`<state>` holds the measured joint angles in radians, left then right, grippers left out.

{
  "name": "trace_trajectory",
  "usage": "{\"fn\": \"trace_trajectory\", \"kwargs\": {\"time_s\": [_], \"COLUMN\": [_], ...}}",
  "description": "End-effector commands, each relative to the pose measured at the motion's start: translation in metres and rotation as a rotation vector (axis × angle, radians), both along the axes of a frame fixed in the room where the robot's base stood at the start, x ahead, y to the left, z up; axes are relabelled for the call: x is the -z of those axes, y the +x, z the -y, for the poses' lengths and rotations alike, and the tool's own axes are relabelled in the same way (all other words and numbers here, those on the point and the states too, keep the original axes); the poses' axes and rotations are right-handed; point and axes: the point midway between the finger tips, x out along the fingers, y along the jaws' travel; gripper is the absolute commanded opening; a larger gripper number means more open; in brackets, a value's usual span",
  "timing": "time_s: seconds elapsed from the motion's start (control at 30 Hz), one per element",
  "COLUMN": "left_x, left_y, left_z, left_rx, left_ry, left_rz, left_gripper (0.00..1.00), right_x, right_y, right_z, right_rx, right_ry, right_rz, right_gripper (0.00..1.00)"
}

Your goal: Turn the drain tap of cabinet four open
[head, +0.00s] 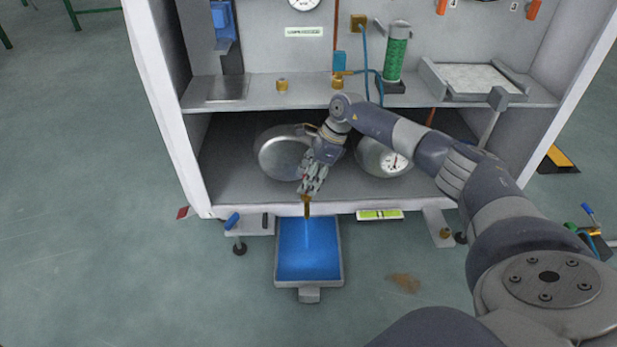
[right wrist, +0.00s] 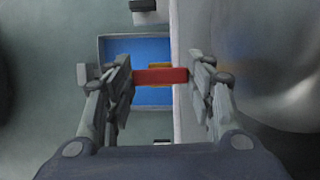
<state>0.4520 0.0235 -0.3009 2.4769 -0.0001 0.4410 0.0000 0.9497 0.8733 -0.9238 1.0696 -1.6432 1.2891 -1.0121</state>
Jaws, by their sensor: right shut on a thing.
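The drain tap (head: 307,206) is a small brass fitting at the front edge of the cabinet's lower shelf, above a blue tray. Its red handle (right wrist: 160,76) shows in the right wrist view, lying crosswise between my fingers. My right gripper (head: 311,188) reaches down to the tap from above; in the right wrist view (right wrist: 160,77) its two fingers are shut on the red handle's ends. The fingers hide most of the handle in the head view. A pale streak runs down from below the tap over the tray. My left gripper is not in view.
The grey-rimmed tray (head: 338,279), blue inside, lies below the tap; it also shows in the right wrist view (right wrist: 101,60). Two rounded metal vessels (head: 280,155) stand in the lower bay, close to my right wrist. The middle shelf (head: 310,92) overhangs it.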

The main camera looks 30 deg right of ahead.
Motion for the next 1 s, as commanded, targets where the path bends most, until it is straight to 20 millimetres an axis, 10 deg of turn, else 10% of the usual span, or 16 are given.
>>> {"fn": "trace_trajectory", "kwargs": {"time_s": [0.17,0.73,1.0], "left_x": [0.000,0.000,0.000], "left_y": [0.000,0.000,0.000], "left_z": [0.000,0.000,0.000], "left_rx": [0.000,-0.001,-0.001], "left_ry": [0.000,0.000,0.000], "left_rz": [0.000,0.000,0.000], "left_gripper": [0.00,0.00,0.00], "right_x": [0.001,-0.026,-0.027], "right_y": [0.000,-0.005,-0.039], "right_z": [0.000,0.011,0.066], "right_rx": [-0.002,0.001,0.004], "right_ry": [-0.002,-0.003,-0.003], "right_rz": [0.000,0.003,-0.003], "right_gripper": [0.70,0.70,0.70]}}
